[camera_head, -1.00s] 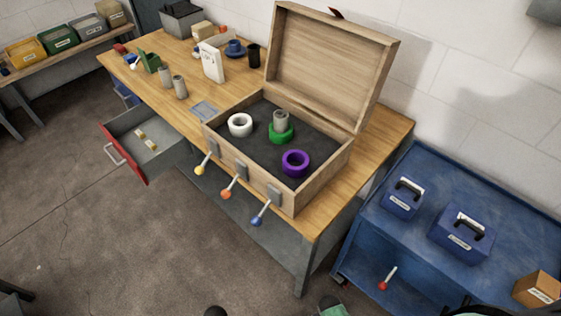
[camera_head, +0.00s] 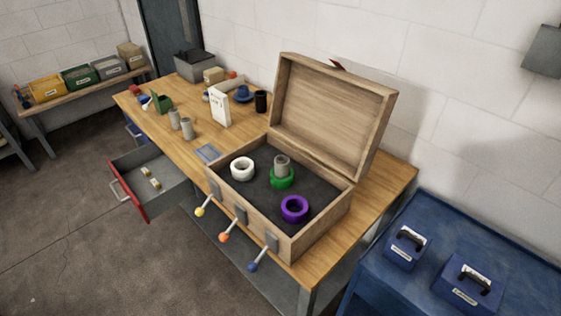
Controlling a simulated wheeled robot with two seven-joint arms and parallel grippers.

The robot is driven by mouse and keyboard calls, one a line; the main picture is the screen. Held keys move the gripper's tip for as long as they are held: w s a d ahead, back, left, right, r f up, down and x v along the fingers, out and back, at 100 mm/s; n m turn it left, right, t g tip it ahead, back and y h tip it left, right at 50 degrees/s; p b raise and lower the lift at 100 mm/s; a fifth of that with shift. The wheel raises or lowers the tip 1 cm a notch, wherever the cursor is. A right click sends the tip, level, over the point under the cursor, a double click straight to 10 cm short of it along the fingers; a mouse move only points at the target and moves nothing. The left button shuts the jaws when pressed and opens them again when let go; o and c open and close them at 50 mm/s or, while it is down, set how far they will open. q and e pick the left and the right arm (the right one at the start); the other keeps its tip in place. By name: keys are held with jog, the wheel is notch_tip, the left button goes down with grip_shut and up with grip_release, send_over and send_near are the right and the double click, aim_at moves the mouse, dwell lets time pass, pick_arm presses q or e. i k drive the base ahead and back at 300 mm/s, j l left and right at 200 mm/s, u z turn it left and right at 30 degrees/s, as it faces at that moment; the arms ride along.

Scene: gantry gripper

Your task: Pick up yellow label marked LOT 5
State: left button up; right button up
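No label that I can read as LOT 5 is in view. Two small pale-yellow items (camera_head: 155,183) lie in the open grey drawer (camera_head: 175,197) with a red front, under the left part of the workbench. They are too small to read. The yellow bin (camera_head: 46,90) on the far-left shelf carries a pale tag that I cannot read. Neither of my grippers is in view.
An open wooden case (camera_head: 330,235) on the workbench (camera_head: 385,190) holds white, green and purple rings; colored-knob levers stick out in front. Blue toolboxes (camera_head: 405,247) stand on a blue cabinet (camera_head: 530,262) at right. The floor (camera_head: 70,240) at left is clear.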

aim_at(157, 185)
jog(key=i+j+u, duration=0.15)
jog(key=j, duration=0.35)
jog(key=i+j+u, duration=0.1)
jog(key=i+j, duration=0.2)
jog(key=j, duration=0.15)
jog(key=i+j+u, duration=0.15)
jog(key=i+j, duration=0.15)
jog(key=i+j+u, duration=0.1)
jog(key=i+j, duration=0.15)
jog(key=j, duration=0.25)
